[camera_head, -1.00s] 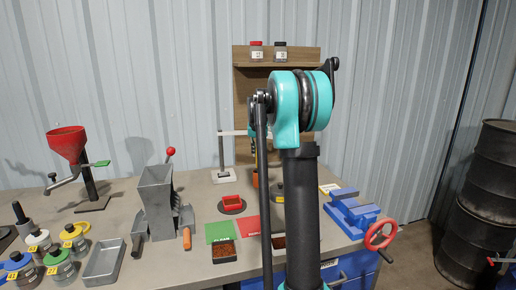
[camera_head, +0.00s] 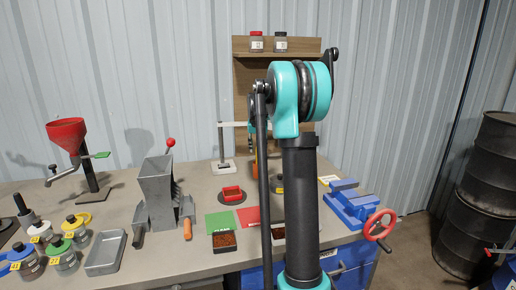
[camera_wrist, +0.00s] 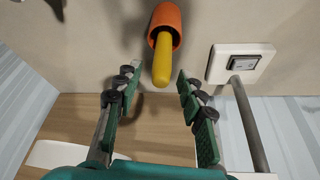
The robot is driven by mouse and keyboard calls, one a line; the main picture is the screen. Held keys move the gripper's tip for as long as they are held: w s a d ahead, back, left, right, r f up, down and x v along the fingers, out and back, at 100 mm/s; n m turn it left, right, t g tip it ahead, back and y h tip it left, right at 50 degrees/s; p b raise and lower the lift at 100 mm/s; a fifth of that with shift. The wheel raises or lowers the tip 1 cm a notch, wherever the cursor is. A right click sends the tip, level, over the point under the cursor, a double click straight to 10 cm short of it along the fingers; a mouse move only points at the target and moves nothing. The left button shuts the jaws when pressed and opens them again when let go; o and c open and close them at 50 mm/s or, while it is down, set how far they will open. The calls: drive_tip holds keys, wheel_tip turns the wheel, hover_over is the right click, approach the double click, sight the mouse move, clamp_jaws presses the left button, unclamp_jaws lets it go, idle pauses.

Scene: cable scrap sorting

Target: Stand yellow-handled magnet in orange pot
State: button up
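The yellow-handled magnet (camera_wrist: 163,62) stands in the orange pot (camera_wrist: 166,17) in the wrist view. Its yellow handle sticks out of the pot's mouth and its lower end is hidden inside. My gripper (camera_wrist: 160,72) is open, with its green-padded fingers apart on either side of the handle's free end. Gaps show between the handle and both fingers, so nothing is held. In the head view my arm hides most of the pot and gripper.
A stand with a white base (camera_wrist: 238,62) and grey post is close right of the pot. A wooden shelf board (camera_head: 277,47) rises behind.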

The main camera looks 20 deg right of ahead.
drive_tip(key=v, duration=1.2)
idle(0.7)
